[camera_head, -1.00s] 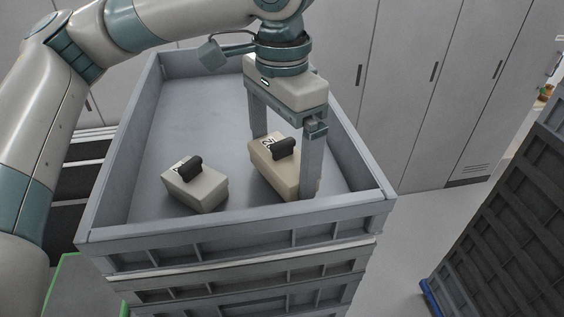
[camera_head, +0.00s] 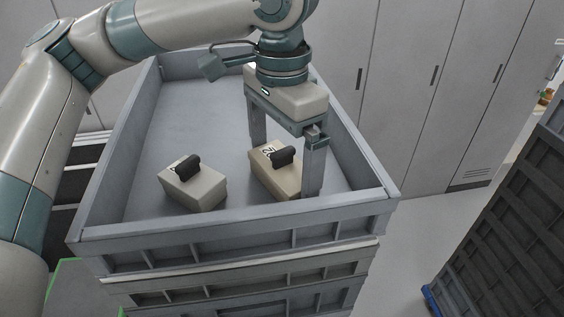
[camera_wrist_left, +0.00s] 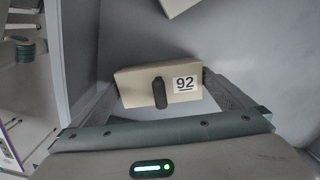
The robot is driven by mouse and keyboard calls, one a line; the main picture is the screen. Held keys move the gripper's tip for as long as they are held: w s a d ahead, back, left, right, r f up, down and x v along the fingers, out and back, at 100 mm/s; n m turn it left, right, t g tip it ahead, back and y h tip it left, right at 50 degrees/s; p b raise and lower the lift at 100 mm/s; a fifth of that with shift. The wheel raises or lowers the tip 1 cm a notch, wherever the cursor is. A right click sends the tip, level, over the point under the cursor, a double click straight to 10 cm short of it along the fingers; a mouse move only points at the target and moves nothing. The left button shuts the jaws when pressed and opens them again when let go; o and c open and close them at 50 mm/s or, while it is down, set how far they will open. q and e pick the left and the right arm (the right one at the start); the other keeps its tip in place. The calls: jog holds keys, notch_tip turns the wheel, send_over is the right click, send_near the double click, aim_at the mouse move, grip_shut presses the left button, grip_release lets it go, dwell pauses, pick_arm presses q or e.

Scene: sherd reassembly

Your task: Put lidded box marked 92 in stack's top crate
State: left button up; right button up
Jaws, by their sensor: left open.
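The lidded box marked 92 (camera_head: 277,178) is tan with a dark handle. It lies in the stack's top crate (camera_head: 240,225), a grey crate, near its front right. In the left wrist view the box (camera_wrist_left: 135,90) shows its 92 label beside the handle. My left gripper (camera_head: 284,168) is open above the box, one finger on each side, and I see no grip on it. The exact gap between the fingers and the box is hard to tell. My right gripper is not in view.
A second, paler box (camera_head: 195,188) with a dark handle lies in the crate to the left; its marking is unreadable. The back of the crate is clear. Grey cabinets (camera_head: 410,100) stand behind. A dark crate stack (camera_head: 510,220) stands at the right.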

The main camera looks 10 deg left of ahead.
aim_at(282, 150)
pick_arm(q)
notch_tip(282, 150, up, 11)
jog(key=b, duration=0.3)
jog(key=shift+r, duration=0.6)
dwell(0.5)
